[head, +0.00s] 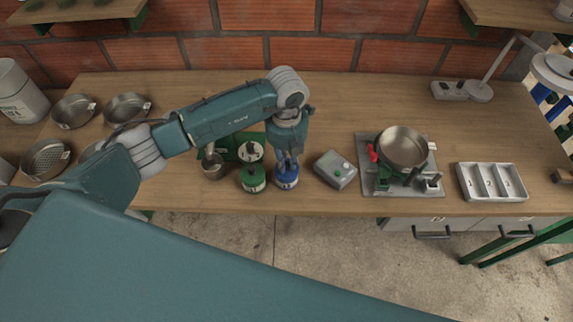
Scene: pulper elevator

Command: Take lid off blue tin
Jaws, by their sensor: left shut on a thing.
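The blue tin (287,181) stands upright on the wooden table near its front edge, just right of a green tin (252,184). My left gripper (287,162) points down over the blue tin and is shut at its top, where the lid is. The fingers and the arm cover most of the lid, so I cannot tell whether the lid is apart from the tin. My right gripper does not show.
A grey box with a green button (335,169) sits close right of the blue tin. Further right are a metal pan (402,147) on a plate fixture and a numbered tray (492,182). Metal bowls (73,111) stand at the left. The table's back middle is clear.

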